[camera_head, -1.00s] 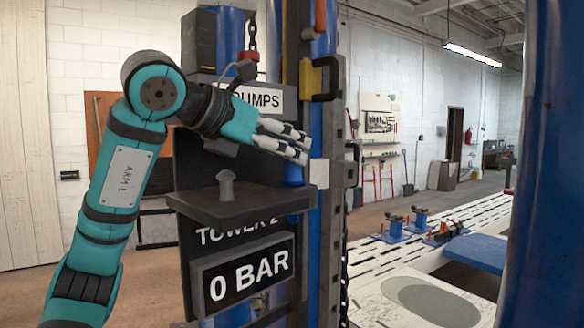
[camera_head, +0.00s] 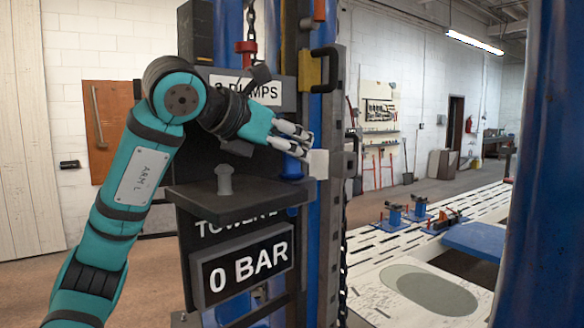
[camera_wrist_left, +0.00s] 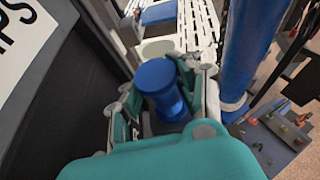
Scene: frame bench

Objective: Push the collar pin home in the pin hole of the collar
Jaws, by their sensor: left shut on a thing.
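My left gripper (camera_head: 302,142) comes in from the left in front of the tower, its fingertips near the post. In the left wrist view it (camera_wrist_left: 165,100) is shut on the collar pin (camera_wrist_left: 163,88), a blue round piece with a wide flat head. In the head view the fingers hide most of the pin. The collar (camera_head: 342,166), a dark grey block on the tower post, is just right of and below the fingertips, with a pale block (camera_head: 318,164) at its left. The pin hole is not visible, so how deep the pin sits cannot be told.
A dark shelf (camera_head: 190,195) with a grey mushroom-shaped knob (camera_head: 225,181) juts out below my left forearm, above the 0 BAR display (camera_head: 247,265). A yellow and black handle (camera_head: 318,70) is above the gripper. A chain hangs beside the post. A blue column (camera_head: 545,170) stands at right.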

